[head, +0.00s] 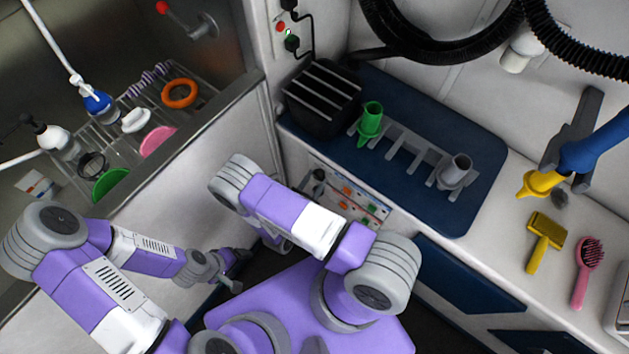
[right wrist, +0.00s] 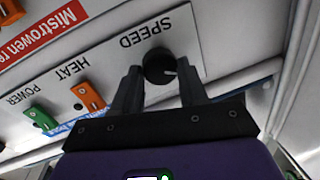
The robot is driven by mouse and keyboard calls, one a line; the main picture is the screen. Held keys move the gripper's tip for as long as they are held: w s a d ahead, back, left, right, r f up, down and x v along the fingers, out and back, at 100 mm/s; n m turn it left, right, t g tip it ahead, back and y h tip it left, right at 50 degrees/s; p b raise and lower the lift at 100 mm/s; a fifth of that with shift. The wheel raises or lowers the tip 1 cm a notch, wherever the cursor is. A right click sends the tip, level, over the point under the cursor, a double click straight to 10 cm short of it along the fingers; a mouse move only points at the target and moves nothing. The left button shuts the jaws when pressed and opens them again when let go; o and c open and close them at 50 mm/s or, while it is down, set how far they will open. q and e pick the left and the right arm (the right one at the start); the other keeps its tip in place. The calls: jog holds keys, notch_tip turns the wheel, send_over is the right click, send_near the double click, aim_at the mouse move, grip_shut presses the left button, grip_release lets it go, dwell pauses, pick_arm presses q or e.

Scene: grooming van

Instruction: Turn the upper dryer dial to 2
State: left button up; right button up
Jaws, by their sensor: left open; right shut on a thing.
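The black dial (right wrist: 157,66) labelled SPEED shows upside down in the right wrist view, with a pale mark on its right side. My right gripper (right wrist: 160,82) is shut on it, one finger at each side. No scale numbers are readable, so I cannot tell the setting. In the head view the dryer panel (head: 352,197) shows behind my right arm, with orange and green switches. My left gripper (head: 236,268) is open and empty, low at the left, away from the panel.
Beside the dial are an orange HEAT switch (right wrist: 88,96) and a green POWER switch (right wrist: 40,117). Above the panel is a counter with a blue mat (head: 385,165), a black slatted box (head: 322,98) and a nozzle rack (head: 405,150). A tub wall stands at the left.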

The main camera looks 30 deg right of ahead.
jog(key=shift+f, duration=0.1)
jog(key=m+b, duration=0.2)
jog(key=m, duration=0.3)
jog(key=shift+f+h, duration=0.15)
jog(key=shift+h, duration=0.25)
jog(key=m, duration=0.3)
jog(key=shift+m+h+b, duration=0.3)
jog(key=shift+m+b, duration=0.1)
jog(key=shift+m, duration=1.6)
jog(key=o, duration=1.1)
jog(key=shift+c, duration=0.2)
jog(key=shift+b, duration=0.3)
